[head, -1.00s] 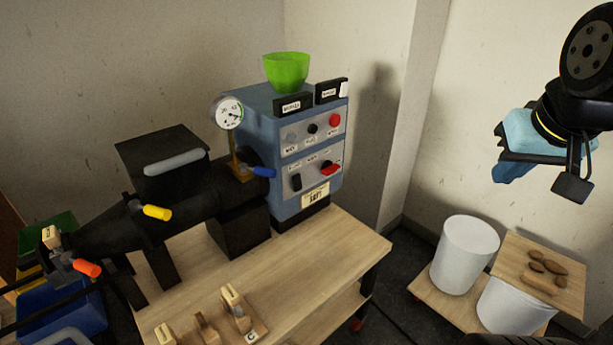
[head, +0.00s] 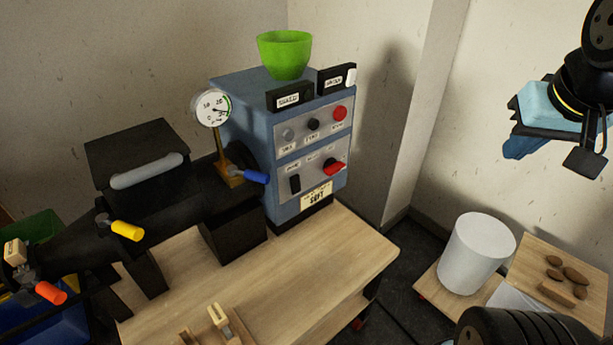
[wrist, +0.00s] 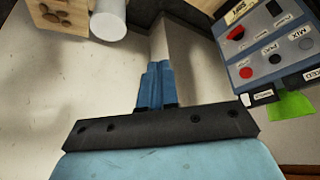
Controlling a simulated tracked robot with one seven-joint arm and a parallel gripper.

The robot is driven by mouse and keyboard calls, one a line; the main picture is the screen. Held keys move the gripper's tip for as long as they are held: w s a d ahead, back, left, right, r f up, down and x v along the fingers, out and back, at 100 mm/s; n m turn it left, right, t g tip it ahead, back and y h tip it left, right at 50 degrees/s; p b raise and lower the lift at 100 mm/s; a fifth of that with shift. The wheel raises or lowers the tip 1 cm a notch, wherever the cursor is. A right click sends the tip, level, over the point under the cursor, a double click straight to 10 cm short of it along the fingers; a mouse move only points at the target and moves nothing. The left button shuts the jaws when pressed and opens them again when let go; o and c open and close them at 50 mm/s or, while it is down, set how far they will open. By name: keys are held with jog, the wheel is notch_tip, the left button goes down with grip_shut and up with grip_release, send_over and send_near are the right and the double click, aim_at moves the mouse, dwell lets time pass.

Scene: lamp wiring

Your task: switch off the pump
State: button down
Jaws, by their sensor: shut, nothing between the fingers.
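The blue control box (head: 240,120) stands on the wooden table, its panel facing right. The upper row has a grey button (head: 288,135), a black button (head: 313,124) and a red button (head: 340,113). Below are a black switch (head: 295,184) and a red knob (head: 335,168). Small labels sit by them; I cannot read surely which says pump. My gripper (head: 522,147) is shut and empty, in the air right of the box. In the wrist view its blue fingers (wrist: 156,86) point towards the wall corner, with the red knob (wrist: 236,33) and red button (wrist: 246,72) to their right.
A green bowl (head: 284,55) and two black labelled blocks (head: 290,96) sit on the box. A black machine (head: 130,150) with a gauge (head: 212,107) and coloured handles stands left. A white cylinder (head: 477,252) stands low at right. Air between box and gripper is clear.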

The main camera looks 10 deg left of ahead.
aim_at(295, 184)
jog(key=w+a+f+m+g+y, duration=0.1)
jog(key=w+a+f+m, duration=0.1)
jog(key=w+a+f, duration=0.4)
jog(key=w+a+f+m+g+y, duration=0.1)
jog(key=w+a+f+m, duration=0.15)
jog(key=a, duration=0.55)
jog(key=w+a+f+m+g+y, duration=0.1)
jog(key=w+a+f, duration=0.2)
jog(key=w+a, duration=0.3)
jog(key=a+f+m, duration=0.2)
jog(key=a+f, duration=0.6)
jog(key=a, duration=0.2)
jog(key=shift+s+a+m, duration=0.15)
jog(key=shift+s+m, duration=0.1)
jog(key=shift+m, duration=0.1)
jog(key=w+a+f, duration=0.2)
jog(key=f, duration=0.3)
jog(key=w+a+f, duration=0.2)
jog(key=a+f, duration=0.1)
jog(key=f, duration=0.2)
jog(key=shift+w+a, duration=0.15)
jog(key=shift+w, duration=0.15)
